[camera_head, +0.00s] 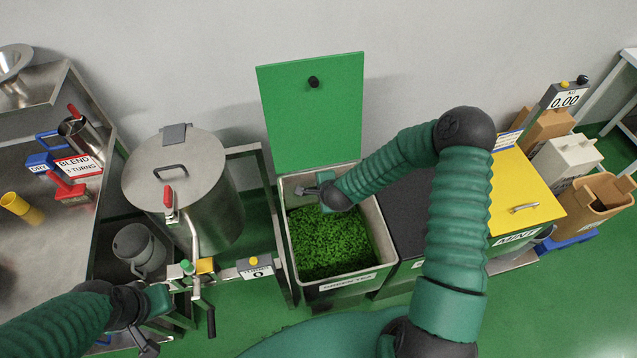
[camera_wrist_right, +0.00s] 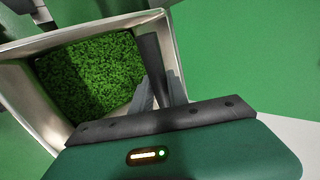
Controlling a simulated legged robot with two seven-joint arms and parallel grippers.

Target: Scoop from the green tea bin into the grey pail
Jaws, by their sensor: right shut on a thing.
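The green tea bin (camera_head: 384,262) stands open in the middle of the head view, its green lid (camera_head: 312,115) raised behind it. Loose green leaf (camera_head: 325,243) fills its lower part; the leaf also shows in the wrist view (camera_wrist_right: 90,72). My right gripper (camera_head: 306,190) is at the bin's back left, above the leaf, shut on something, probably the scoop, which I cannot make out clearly. A grey pail (camera_head: 140,250) with a handle stands left of the bin, below the steel drum. My left gripper (camera_head: 148,345) is at the bottom left, apart from the bin; its jaw state is unclear.
A steel drum (camera_head: 180,190) with a red-knobbed handle stands left of the bin. A frame with a counter (camera_head: 254,268) lies between them. A dark-lidded bin (camera_head: 405,210) and a yellow-lidded mint bin (camera_head: 520,195) are on the right.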

